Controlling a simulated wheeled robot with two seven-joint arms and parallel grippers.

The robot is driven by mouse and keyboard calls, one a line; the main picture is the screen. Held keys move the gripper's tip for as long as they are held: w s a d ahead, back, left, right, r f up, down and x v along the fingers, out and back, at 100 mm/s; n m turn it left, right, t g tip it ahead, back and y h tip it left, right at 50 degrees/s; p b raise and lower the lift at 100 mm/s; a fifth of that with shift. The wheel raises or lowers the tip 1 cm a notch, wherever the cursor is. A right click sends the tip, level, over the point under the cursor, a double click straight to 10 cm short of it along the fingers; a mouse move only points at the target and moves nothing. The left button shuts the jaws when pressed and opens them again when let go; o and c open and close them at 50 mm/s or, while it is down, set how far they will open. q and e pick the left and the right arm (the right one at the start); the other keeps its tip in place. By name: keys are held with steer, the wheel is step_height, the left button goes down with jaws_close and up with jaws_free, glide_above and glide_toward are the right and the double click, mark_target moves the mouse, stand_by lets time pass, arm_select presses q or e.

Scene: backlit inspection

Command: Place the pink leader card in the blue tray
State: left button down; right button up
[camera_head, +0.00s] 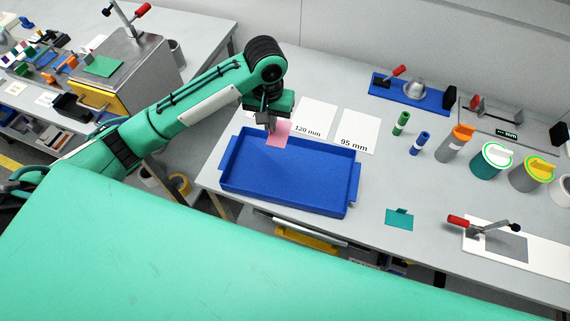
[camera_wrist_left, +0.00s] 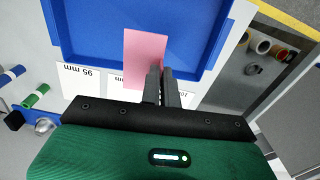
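The pink leader card (camera_head: 279,134) is at my left gripper (camera_head: 270,126), over the far left part of the blue tray (camera_head: 300,207). In the left wrist view the card (camera_wrist_left: 145,55) extends out from beside the close-set fingers (camera_wrist_left: 164,82) and overlaps the tray (camera_wrist_left: 95,35). The fingers look closed on the card's edge. The tray is an empty rectangle with raised walls and end handles, lying on the grey bench. My right gripper is not in view.
White cards marked 120 mm (camera_head: 314,118) and 95 mm (camera_head: 358,132) lie behind the tray. A teal card (camera_head: 400,219) lies right of it. Green (camera_head: 401,123) and blue (camera_head: 420,143) cylinders and several larger containers stand further right. A blue fixture (camera_head: 411,92) is at the back.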

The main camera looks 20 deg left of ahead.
arm_select(q)
step_height(320, 180, down, 15)
steer(key=shift+f+p, duration=0.1)
steer(key=shift+p, duration=1.15)
step_height(320, 180, down, 4)
steer(key=shift+r+p, duration=0.15)
steer(key=shift+p, duration=0.2)
steer(key=shift+f, duration=0.3)
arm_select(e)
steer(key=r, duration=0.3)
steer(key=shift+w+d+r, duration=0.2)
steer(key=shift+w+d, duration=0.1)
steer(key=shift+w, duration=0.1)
arm_select(q)
steer(key=shift+f, duration=0.15)
steer(key=c, duration=1.7)
jaws_free()
step_height(320, 180, up, 12)
steer(key=shift+r+b, duration=0.15)
steer(key=shift+b, duration=0.85)
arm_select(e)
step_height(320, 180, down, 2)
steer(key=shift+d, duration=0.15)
